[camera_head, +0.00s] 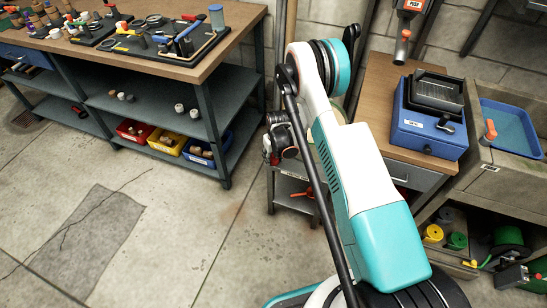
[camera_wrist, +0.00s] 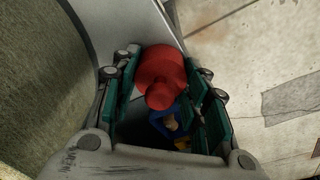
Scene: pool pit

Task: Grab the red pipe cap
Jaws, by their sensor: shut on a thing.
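The red pipe cap (camera_wrist: 160,72) is a round, stepped red piece in the wrist view. My gripper (camera_wrist: 163,88) has its green-padded fingers on both sides of it and is shut on it. The fingers cover parts of the cap's sides. In the head view my gripper (camera_head: 278,145) is small and dark, between the long workbench and the wooden side table, above a small metal stand. The cap cannot be made out clearly there.
A long workbench (camera_head: 170,68) with tools and fittings stands at left, with red, yellow (camera_head: 166,142) and blue bins on its lower shelf. A blue box (camera_head: 428,128) sits on the side table at right. The concrete floor (camera_head: 200,230) in front is clear.

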